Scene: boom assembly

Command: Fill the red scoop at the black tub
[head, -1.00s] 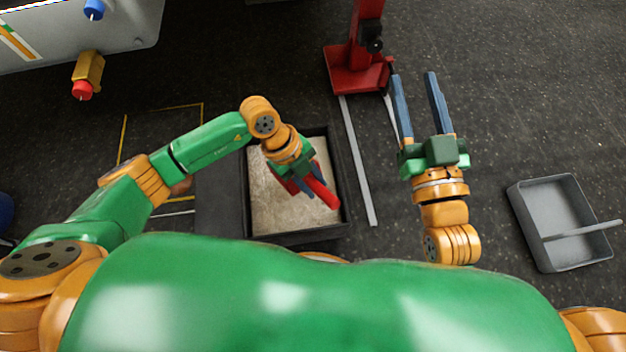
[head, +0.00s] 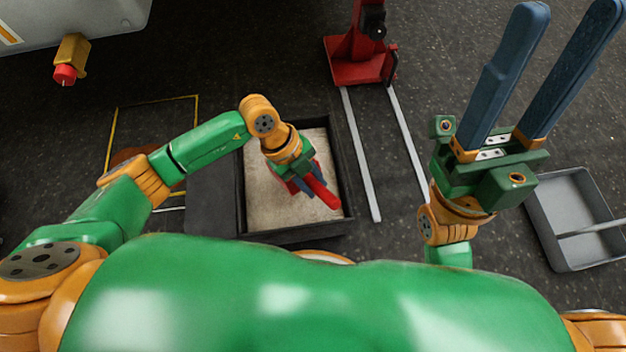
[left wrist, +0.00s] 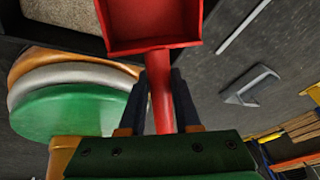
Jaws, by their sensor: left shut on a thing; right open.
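The black tub (head: 241,190) stands on the floor left of centre in the head view, with pale granular material (head: 318,150) inside. My left gripper (head: 306,183) is over the tub, shut on the handle of the red scoop (head: 323,194). The left wrist view shows the scoop's red pan (left wrist: 150,22) beyond the fingers, its visible inside plain red with no material seen; the handle runs between the fingers. Whether the scoop touches the material is not clear. My right gripper (head: 540,75) is open and empty, raised at the right of the head view.
A red stand (head: 360,60) with two pale floor rails (head: 360,150) is behind and right of the tub. A grey tray (head: 575,215) with a rod across it lies at the right. A yellow floor outline (head: 150,102) is left of the tub.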

